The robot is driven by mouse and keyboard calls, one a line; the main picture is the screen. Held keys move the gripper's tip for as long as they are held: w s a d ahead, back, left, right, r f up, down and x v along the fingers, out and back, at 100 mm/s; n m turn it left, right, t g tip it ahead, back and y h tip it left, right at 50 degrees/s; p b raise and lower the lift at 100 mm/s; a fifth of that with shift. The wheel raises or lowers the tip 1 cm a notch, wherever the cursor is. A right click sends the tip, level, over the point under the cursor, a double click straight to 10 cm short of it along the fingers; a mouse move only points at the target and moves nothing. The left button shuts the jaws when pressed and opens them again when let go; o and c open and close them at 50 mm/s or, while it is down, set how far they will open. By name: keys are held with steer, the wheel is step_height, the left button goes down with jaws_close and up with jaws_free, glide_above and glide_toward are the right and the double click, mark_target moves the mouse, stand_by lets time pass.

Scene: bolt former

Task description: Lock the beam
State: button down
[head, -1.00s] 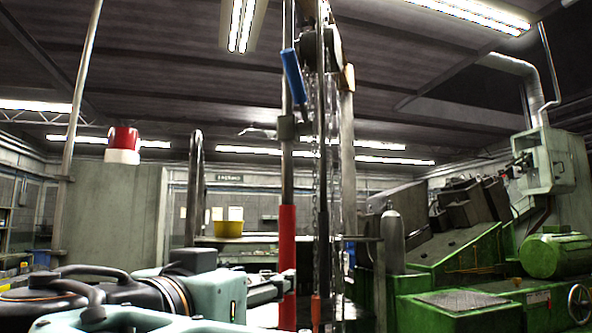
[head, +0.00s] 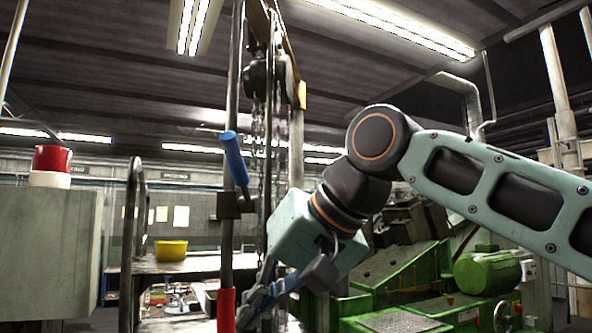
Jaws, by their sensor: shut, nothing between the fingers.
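A lever with a blue grip (head: 236,158) is fixed by a dark bracket (head: 230,205) to an upright metal pole, above a red sleeve (head: 226,308). The grip leans, its top toward the left. I cannot tell for sure which part is the beam; a long tan bar (head: 287,45) slopes at the top, near a dark pulley with hanging chains (head: 260,80). My gripper (head: 247,314) is shut and empty, pointing down and left at the foot of the chains. It is below the blue grip and appears apart from it. My teal wrist hides part of the background.
A green machine (head: 400,275) with a motor stands at right. At left are a grey cabinet (head: 50,240) with a red-and-white lamp (head: 50,165) and a bench with a yellow bowl (head: 170,250). A curved metal post (head: 133,230) rises before the bench.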

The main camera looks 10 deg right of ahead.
steer(key=w+d+r+n+g+y+p, duration=0.15)
steer(key=d+r+y+p, duration=0.35)
steer(key=r, duration=0.7)
steer(key=d+r+n+t+y+p, duration=0.1)
steer(key=d+r+n+y+p, duration=0.4)
steer(key=r, duration=0.7)
steer(key=shift+m+g+y, duration=0.25)
steer(key=shift+m+y, duration=0.35)
steer(key=shift+m, duration=0.35)
steer(key=b+x, duration=0.2)
steer(key=x, duration=1)
steer(key=shift+r, duration=0.1)
steer(key=s+a+f+b, duration=0.2)
steer(key=s+f+b, duration=0.4)
steer(key=f+b, duration=0.65)
steer(key=r+v, duration=0.1)
steer(key=v, duration=0.9)
steer(key=shift+w+p, duration=0.25)
steer(key=shift+p, duration=0.2)
